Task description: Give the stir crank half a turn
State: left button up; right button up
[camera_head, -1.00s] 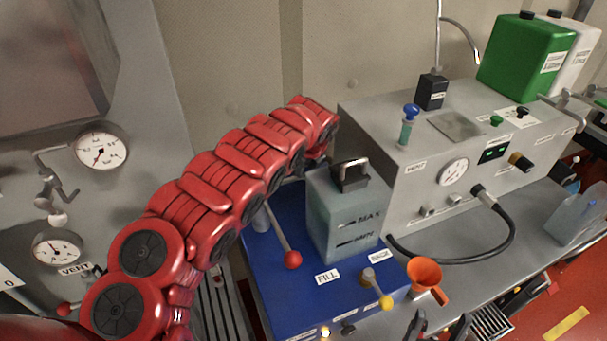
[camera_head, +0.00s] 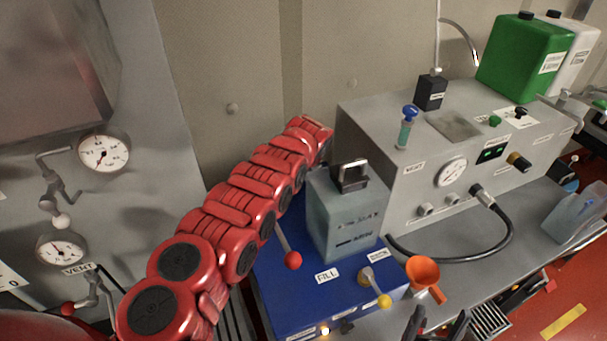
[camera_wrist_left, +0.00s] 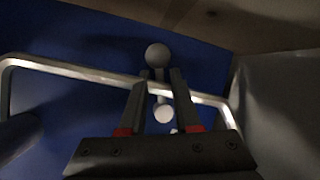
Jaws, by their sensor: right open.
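In the left wrist view, my left gripper (camera_wrist_left: 162,78) has its two dark fingers apart over a blue surface. A pale round knob (camera_wrist_left: 157,55) sits just beyond the fingertips, and a second pale knob (camera_wrist_left: 163,113) with a short stem shows between the fingers, without visible contact. I cannot tell if these belong to the stir crank. In the head view, my left gripper is hidden behind the translucent tank (camera_head: 345,215). On the blue box (camera_head: 285,290) are a red-knobbed lever (camera_head: 287,246) and a yellow-knobbed crank (camera_head: 376,286). My right gripper (camera_head: 432,325) is open at the bottom edge.
A silver bar (camera_wrist_left: 80,72) crosses behind the left fingers. An orange funnel (camera_head: 423,272) stands right of the blue box. A grey unit (camera_head: 400,195) with a gauge and black hose (camera_head: 508,232) is behind. Gauges (camera_head: 103,153) line the left panel.

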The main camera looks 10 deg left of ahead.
pick_arm(q)
grip_shut()
dwell(1.2)
